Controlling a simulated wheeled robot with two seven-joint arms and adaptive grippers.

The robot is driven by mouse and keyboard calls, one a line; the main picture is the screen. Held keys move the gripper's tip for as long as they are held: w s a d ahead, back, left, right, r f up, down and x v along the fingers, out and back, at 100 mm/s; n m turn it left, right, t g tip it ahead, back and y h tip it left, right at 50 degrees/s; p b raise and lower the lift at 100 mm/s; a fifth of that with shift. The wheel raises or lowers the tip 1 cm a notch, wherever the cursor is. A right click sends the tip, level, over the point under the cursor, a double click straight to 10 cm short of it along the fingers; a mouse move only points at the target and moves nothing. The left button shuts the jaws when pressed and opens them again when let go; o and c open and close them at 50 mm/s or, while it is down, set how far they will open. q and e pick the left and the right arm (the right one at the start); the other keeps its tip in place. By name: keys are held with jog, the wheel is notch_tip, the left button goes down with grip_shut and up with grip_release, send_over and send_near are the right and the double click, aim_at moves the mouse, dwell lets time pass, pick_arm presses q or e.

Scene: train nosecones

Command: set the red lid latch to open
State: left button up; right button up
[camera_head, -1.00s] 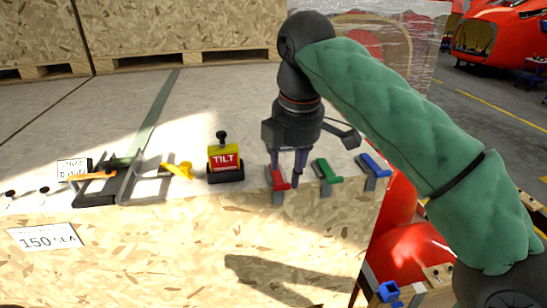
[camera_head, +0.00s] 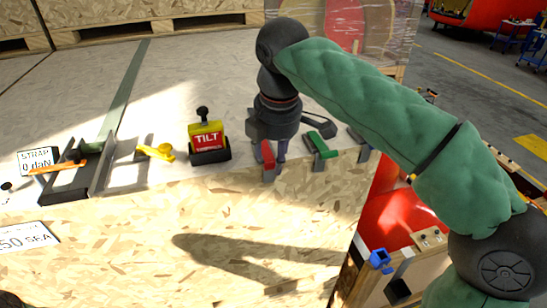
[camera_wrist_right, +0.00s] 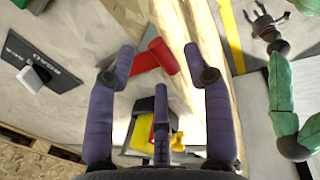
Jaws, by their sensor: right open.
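The red latch (camera_head: 268,155) has a red handle on a grey base at the table's front edge, right of the TILT box. My right gripper (camera_head: 272,152) is directly over it, fingers pointing down; they partly hide the latch in the head view. In the right wrist view, the right gripper (camera_wrist_right: 163,75) has its purple fingers spread apart. The red handle (camera_wrist_right: 160,55) shows in the space between and beyond the fingertips, with no clear grip on it. My left gripper (camera_wrist_right: 263,25) shows small at the wrist view's upper right, its fingers spread and empty.
The yellow and red TILT box (camera_head: 206,140) stands close left of the red latch. A yellow handle (camera_head: 156,152) and an orange strap lever (camera_head: 58,167) are farther left.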

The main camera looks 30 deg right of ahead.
jog(key=shift+f, duration=0.6)
jog(key=shift+w+f, duration=0.1)
jog(key=shift+w, duration=0.1)
grip_shut()
